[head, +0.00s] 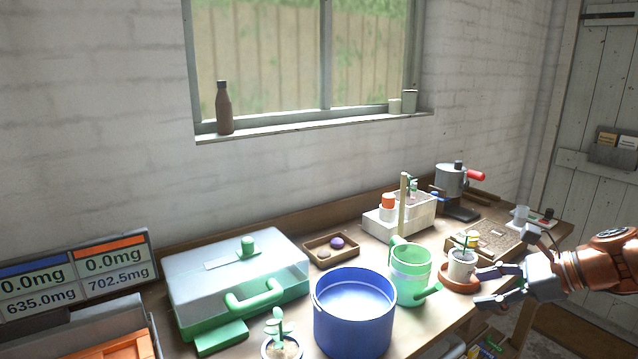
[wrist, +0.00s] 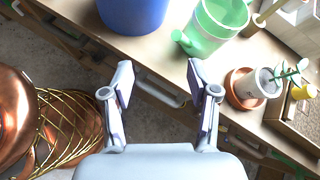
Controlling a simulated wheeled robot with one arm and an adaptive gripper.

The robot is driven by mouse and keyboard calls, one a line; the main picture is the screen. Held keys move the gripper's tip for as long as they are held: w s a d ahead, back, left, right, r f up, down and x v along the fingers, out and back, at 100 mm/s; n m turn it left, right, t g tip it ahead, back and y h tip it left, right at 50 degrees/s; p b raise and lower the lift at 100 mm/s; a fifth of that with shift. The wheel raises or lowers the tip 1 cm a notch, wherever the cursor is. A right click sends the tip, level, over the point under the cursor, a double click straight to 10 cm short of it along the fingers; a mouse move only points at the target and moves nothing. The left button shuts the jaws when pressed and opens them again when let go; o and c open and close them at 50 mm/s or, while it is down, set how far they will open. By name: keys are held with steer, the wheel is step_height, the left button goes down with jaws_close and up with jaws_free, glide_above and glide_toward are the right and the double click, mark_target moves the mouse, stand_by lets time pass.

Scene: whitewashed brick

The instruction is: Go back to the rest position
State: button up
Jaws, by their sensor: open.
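My gripper (head: 488,286) is at the right of the head view, just in front of the bench's edge. In the wrist view my gripper (wrist: 158,88) shows two fingers spread apart with nothing between them. Close by stands a small potted plant (head: 461,262) in a white pot on a terracotta saucer (head: 447,284); the plant also shows at the right of the wrist view (wrist: 258,84). I cannot tell from the head view how far the fingertips are from the saucer.
On the wooden bench (head: 408,325) stand a blue pot (head: 353,325), a green watering can (head: 408,285), a clear-lidded green case (head: 238,290), another small plant (head: 281,345) and a white caddy (head: 400,222). A window (head: 300,60) is behind. Floor (wrist: 165,128) shows below my gripper.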

steer(key=s+a+f+n+g+h+p, duration=0.1)
steer(key=s+a+f+n+g+h, duration=0.15)
steer(key=s+a+n, duration=0.55)
steer(key=s+a+f+n+g+h+p, duration=0.15)
steer(key=s+a+n+g, duration=0.3)
steer(key=a, duration=0.55)
steer(key=s+d+f+n+h+p, duration=0.1)
steer(key=s+f+n+h, duration=0.1)
steer(key=s+n, duration=0.3)
steer(key=s+d+f+n+g+h, duration=0.1)
steer(key=s+n+h, duration=0.2)
steer(key=s, duration=0.8)
steer(key=shift+d+f+n+p, duration=0.3)
steer(key=shift+f+n+p, duration=0.1)
steer(key=shift+n, duration=0.45)
